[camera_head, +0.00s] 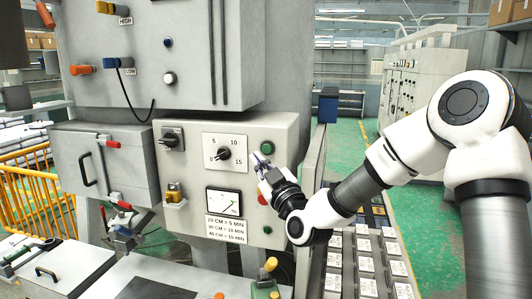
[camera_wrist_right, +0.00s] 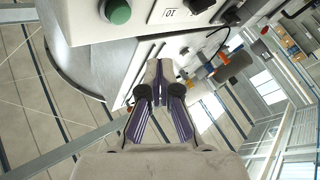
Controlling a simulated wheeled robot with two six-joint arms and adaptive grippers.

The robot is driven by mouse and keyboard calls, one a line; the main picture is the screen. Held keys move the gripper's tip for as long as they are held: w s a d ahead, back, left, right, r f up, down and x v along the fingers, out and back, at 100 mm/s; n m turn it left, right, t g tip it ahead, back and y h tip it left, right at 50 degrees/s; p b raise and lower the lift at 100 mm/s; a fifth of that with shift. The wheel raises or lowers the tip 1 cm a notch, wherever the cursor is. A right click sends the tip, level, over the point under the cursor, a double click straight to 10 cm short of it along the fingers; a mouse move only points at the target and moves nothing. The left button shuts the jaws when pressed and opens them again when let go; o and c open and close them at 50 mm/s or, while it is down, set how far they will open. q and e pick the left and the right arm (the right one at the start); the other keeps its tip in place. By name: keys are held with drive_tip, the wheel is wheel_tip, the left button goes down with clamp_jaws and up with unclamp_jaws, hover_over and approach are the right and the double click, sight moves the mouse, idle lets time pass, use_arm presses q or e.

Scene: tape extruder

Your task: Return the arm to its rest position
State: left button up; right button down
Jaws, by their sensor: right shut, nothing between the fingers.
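My right arm comes in from the right in the head view. Its gripper (camera_head: 262,166) is in front of the right side of the grey control panel (camera_head: 186,214), close to a green button (camera_head: 267,147) and a red button (camera_head: 262,198). In the right wrist view the gripper (camera_wrist_right: 159,72) has its fingertips together, with nothing between them. The panel and the green button (camera_wrist_right: 117,11) show at the top of that view. Whether the gripper touches the panel is hard to tell. My left gripper is not in view.
The panel has a dial (camera_head: 223,154), a gauge (camera_head: 224,203) and a smaller switch (camera_head: 171,138). A sloped keypad-like panel (camera_head: 362,262) lies below my arm. A yellow railing (camera_head: 35,207) stands at the left. Green floor (camera_head: 425,225) is open at the right, behind my arm.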

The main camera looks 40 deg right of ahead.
idle(0.7)
drive_tip(key=s+a+f+g+y+b, duration=0.1)
drive_tip(key=s+a+f+g, duration=0.15)
drive_tip(key=f, duration=0.95)
drive_tip(key=s+a+f+m+g+y+b, duration=0.1)
drive_tip(key=s+a+f+g, duration=0.2)
drive_tip(key=f, duration=1)
drive_tip(key=s+a+f+g+y+b, duration=0.1)
drive_tip(key=a+f+g, duration=0.3)
drive_tip(key=f, duration=0.8)
drive_tip(key=s+a+f+m+g, duration=0.1)
drive_tip(key=s+f+g, duration=0.5)
drive_tip(key=s+f, duration=0.5)
drive_tip(key=s+a+f+m+g+b, duration=0.1)
drive_tip(key=s+f+g, duration=0.4)
drive_tip(key=s+f, duration=0.6)
drive_tip(key=s+a+m, duration=0.1)
drive_tip(key=s, duration=0.6)
drive_tip(key=shift+a+f+m+g+h, duration=0.15)
drive_tip(key=shift+f+m+g+h, duration=0.15)
drive_tip(key=shift+g+h, duration=0.1)
